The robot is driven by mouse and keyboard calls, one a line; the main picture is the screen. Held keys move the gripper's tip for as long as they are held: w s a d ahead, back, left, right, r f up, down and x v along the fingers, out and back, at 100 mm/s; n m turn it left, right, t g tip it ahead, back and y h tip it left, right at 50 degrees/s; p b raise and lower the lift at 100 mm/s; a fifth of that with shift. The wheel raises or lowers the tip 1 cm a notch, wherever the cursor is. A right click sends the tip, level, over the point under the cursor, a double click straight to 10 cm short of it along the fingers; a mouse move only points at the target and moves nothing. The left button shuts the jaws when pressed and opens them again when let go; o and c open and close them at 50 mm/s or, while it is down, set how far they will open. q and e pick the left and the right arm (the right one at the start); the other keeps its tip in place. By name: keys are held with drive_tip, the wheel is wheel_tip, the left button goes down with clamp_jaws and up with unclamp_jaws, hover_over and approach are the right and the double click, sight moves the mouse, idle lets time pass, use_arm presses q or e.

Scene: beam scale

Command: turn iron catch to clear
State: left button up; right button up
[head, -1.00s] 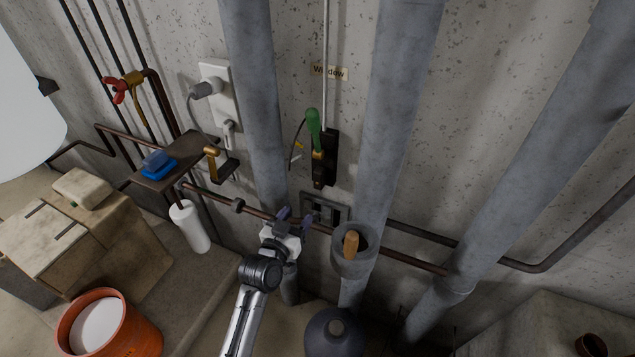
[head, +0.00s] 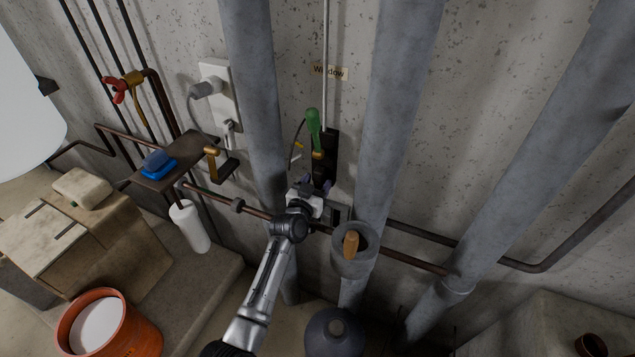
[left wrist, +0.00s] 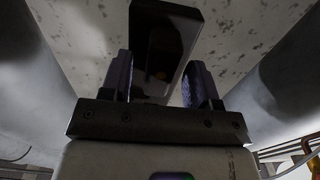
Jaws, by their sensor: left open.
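A black wall fitting (head: 330,150) with a green handle (head: 314,122) and a brass collar sits under the "Window" label, between two grey pipes. I cannot pick out the iron catch for certain; it may be part of this fitting. My left gripper (head: 313,188) is open just below the fitting's lower end and hides that end. In the left wrist view, the dark block of the fitting (left wrist: 163,45) shows beyond and between the two open fingers (left wrist: 160,82). I cannot tell whether they touch it. My right gripper is not in view.
Thick grey pipes (head: 252,100) (head: 400,90) stand on both sides. A thin rusty pipe (head: 405,258) runs across below. A wooden-handled thing stands in a grey cup (head: 355,262) to the right. A shelf (head: 180,160) with a blue item is at left.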

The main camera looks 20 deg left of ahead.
use_arm(q)
drive_tip(key=shift+w, duration=0.45)
drive_tip(key=shift+c, duration=0.4)
drive_tip(key=c, duration=0.8)
drive_tip(key=shift+c, duration=0.2)
